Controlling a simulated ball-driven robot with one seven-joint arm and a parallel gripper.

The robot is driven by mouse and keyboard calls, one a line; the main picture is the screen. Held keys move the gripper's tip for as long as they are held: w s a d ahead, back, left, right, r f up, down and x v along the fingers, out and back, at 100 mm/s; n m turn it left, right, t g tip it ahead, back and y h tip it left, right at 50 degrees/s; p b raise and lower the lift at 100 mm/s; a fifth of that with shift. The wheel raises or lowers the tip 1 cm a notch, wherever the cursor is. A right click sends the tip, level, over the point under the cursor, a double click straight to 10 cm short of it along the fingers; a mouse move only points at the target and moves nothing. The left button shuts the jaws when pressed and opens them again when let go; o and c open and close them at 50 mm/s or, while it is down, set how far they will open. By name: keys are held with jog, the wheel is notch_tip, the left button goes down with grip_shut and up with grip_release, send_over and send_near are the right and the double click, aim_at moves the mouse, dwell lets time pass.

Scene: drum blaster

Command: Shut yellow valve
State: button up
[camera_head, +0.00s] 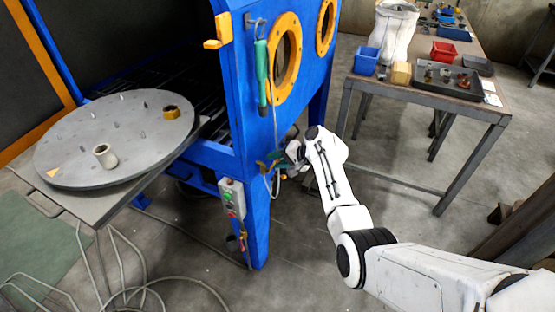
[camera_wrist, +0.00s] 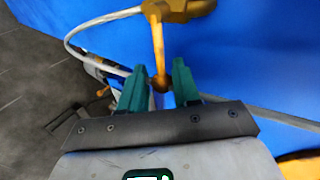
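The yellow valve (camera_wrist: 185,9) is at the top of the wrist view, against the blue cabinet wall. Its yellow lever (camera_wrist: 157,45) runs down the picture from the valve body to a darker rounded end. My gripper (camera_wrist: 160,70) has green fingers spread apart, with the lever's end between them and visible gaps at both sides. In the head view my gripper (camera_head: 278,158) is beside the cabinet's front corner leg. There the valve (camera_head: 262,167) is small and partly hidden by the gripper, so its lever angle is unclear.
A pale hose (camera_wrist: 85,28) loops from the valve. The blue cabinet (camera_head: 233,85) carries a green-handled tool (camera_head: 261,72) and a control box (camera_head: 231,198). A round turntable (camera_head: 115,135) stands left.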

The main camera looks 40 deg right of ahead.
jog(key=p+v, duration=0.2)
jog(key=v, duration=0.9)
jog(key=shift+w, duration=0.15)
dwell(0.4)
jog(key=s+a+f+n+g+p, duration=0.1)
jog(key=s+a+f+n+g, duration=0.35)
jog(key=s+a, duration=0.4)
jog(key=s+a+r+n+g+h+p, duration=0.1)
jog(key=s+a+n, duration=0.3)
jog(key=s+a, duration=0.4)
jog(key=s+a+r+n+g+h+p, duration=0.1)
jog(key=s+a+n+g, duration=0.3)
jog(key=s, duration=1.1)
jog(key=a+h, duration=0.1)
jog(key=a, duration=0.2)
jog(key=shift+s+a+h+p, duration=0.25)
jog(key=shift+a+h+p, duration=0.05)
jog(key=shift+a+p, duration=0.1)
jog(key=shift+g, duration=0.25)
